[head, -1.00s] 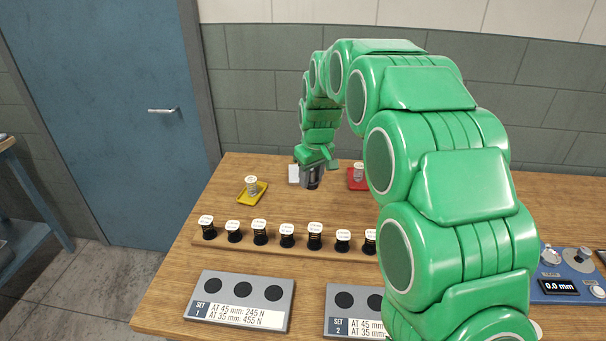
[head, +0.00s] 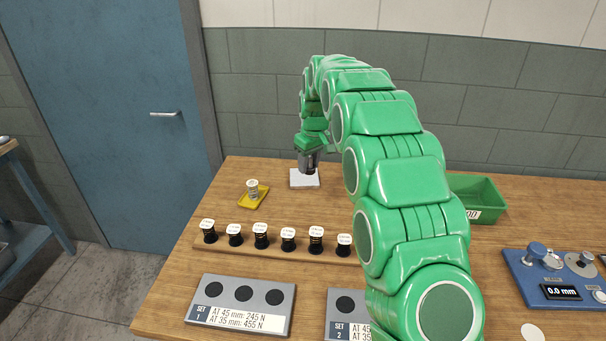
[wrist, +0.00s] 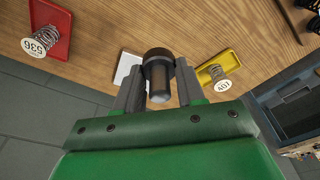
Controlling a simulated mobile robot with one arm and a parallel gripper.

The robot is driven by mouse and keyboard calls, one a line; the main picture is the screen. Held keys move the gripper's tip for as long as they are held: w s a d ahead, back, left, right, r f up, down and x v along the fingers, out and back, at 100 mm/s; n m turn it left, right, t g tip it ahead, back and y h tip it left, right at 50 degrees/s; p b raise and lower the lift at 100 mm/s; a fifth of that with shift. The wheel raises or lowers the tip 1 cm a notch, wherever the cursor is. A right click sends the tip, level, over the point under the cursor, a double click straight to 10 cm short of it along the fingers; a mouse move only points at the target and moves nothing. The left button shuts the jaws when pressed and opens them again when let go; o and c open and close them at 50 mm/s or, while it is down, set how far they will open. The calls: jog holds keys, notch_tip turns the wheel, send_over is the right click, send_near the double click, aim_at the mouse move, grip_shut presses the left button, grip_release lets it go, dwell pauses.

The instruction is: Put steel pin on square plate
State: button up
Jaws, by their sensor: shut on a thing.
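My gripper (head: 309,163) is shut on the steel pin, a dark cylinder with a wider collar. The pin (wrist: 160,82) stands out between both fingers in the wrist view; in the head view it is mostly hidden by the gripper. The square plate (head: 304,181) is small and white and lies on the table at the back. The gripper and pin are over it in the head view. The plate also shows in the wrist view (wrist: 124,72), partly behind the left finger. I cannot tell whether the pin touches it.
A yellow tray (head: 246,203) with a spring stands left of the plate; a red tray (wrist: 66,45) with a spring is on its other side. A rack of several springs (head: 208,247) runs in front. A green bin (head: 476,189) and a blue gauge panel (head: 520,278) are at right.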

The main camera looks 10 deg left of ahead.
jog(key=w, duration=0.2)
send_over(302, 180)
jog(key=s, duration=0.2)
jog(key=shift+w+d+f, duration=0.1)
jog(key=shift+d+f, duration=0.1)
jog(key=shift+f, duration=1.6)
jog(key=shift+w+d+f, duration=0.1)
jog(key=shift+d+f, duration=0.05)
jog(key=shift+f, duration=1.65)
jog(key=shift+w+a+f, duration=0.1)
jog(key=shift+w+f, duration=0.1)
jog(key=shift+w, duration=0.1)
jog(key=shift+w+f, duration=0.1)
jog(key=shift+f, duration=0.15)
jog(key=shift+w+a+f, duration=0.1)
jog(key=shift+w+f, duration=0.1)
jog(key=shift+f, duration=0.05)
jog(key=shift+f, duration=1.5)
jog(key=shift+f, duration=0.1)
jog(key=o, duration=1.1)
